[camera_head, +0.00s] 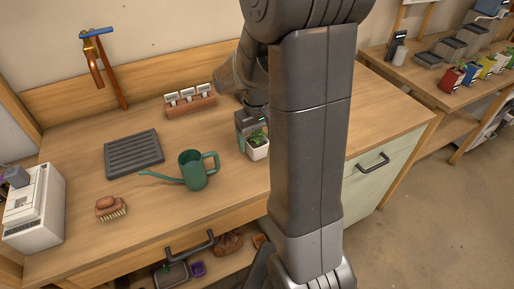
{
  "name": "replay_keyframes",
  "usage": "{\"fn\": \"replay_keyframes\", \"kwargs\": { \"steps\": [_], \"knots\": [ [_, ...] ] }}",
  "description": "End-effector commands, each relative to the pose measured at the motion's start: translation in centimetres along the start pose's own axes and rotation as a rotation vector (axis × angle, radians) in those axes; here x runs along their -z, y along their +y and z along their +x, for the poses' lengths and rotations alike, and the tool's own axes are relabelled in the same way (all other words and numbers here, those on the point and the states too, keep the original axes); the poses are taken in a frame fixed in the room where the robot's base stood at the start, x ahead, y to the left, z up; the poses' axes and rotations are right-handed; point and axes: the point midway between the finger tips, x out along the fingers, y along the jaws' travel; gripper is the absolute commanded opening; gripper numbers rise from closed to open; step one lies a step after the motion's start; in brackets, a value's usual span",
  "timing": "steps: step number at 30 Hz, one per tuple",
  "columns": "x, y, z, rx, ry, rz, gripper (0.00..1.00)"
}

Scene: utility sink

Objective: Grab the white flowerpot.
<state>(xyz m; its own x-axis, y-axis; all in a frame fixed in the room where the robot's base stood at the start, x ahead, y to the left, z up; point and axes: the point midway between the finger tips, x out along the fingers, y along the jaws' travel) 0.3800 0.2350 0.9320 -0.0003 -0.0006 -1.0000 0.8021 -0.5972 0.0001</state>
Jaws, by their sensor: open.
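The white flowerpot (258,153) stands on the wooden counter right of the middle, with a small green plant in it. My gripper (250,134) is at the pot, over its back and left side. It is open. One finger shows beside the pot's left edge; the other is hard to make out. I cannot tell whether the fingers touch the pot. My large grey arm link covers the counter just to the right of the pot.
A green watering can (194,171) stands close left of the pot. Behind is a terracotta block with white labels (190,101). Further left are a grey slatted tray (133,153), a brush (111,208) and a white machine (34,209).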

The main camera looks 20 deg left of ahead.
Motion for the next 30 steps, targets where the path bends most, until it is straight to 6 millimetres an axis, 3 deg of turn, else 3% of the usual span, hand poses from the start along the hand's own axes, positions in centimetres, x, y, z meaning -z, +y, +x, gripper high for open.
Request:
{"fn": "replay_keyframes", "kwargs": {
  "steps": [6, 14, 21, 30],
  "knots": [
    [0.0, 0.1, 2.5, 0.000, -0.001, 0.000, 0.79],
    [0.0, 0.1, 2.7, 0.000, 0.001, 0.001, 0.79],
    [0.0, 0.1, 2.7, 0.000, 0.001, 0.001, 0.31],
    [0.1, 0.1, 2.3, -0.001, 0.003, 0.001, 0.29]
  ]
}}
